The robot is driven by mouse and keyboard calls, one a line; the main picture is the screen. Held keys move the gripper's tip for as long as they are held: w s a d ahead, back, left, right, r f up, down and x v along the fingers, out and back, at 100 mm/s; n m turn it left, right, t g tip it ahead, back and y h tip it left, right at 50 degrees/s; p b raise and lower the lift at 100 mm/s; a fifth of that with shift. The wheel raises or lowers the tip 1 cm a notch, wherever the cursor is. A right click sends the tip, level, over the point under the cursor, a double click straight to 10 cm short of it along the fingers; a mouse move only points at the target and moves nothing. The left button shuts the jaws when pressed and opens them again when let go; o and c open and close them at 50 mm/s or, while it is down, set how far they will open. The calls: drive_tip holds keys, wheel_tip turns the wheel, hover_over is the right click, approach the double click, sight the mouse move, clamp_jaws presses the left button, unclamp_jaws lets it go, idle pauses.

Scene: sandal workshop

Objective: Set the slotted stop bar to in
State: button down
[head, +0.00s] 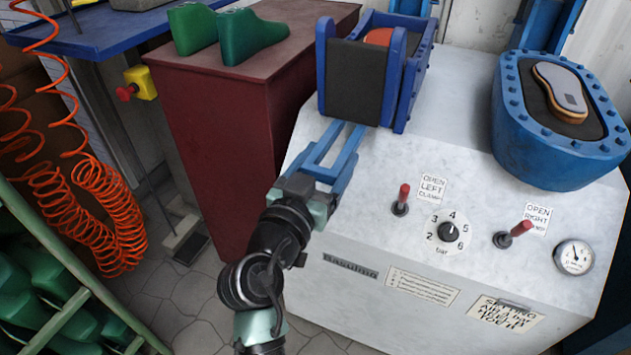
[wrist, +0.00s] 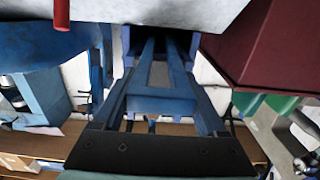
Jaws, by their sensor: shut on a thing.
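The slotted stop bar (head: 350,143) is a flat blue bar with a long open slot. It sticks out from under the front of the blue left press unit (head: 398,80), over the pale machine top. In the wrist view the bar (wrist: 161,105) runs away from me into a dark opening, with its near crosspiece between my fingers. My gripper (head: 327,172) is shut on the bar's outer end; its blue fingers also flank the bar in the wrist view (wrist: 160,92). The bar's inner end is hidden under the unit.
Two red-handled levers (head: 402,198) (head: 515,235), a pressure dial (head: 448,232) and a gauge (head: 574,257) are on the machine's sloped front. A blue oval press (head: 512,120) stands at right. A maroon cabinet (head: 225,130) with green shoe lasts (head: 248,38) is close at left.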

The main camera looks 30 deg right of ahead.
drive_tip(key=shift+d+r, duration=0.1)
drive_tip(key=shift+r, duration=0.05)
drive_tip(key=shift+c, duration=1.8)
unclamp_jaws()
drive_tip(key=shift+w, duration=0.1)
drive_tip(key=o, duration=0.4)
drive_tip(key=shift+w+d, duration=0.1)
drive_tip(key=shift+c, duration=0.2)
drive_tip(key=p+v, duration=0.1)
drive_tip(key=v, duration=1.2)
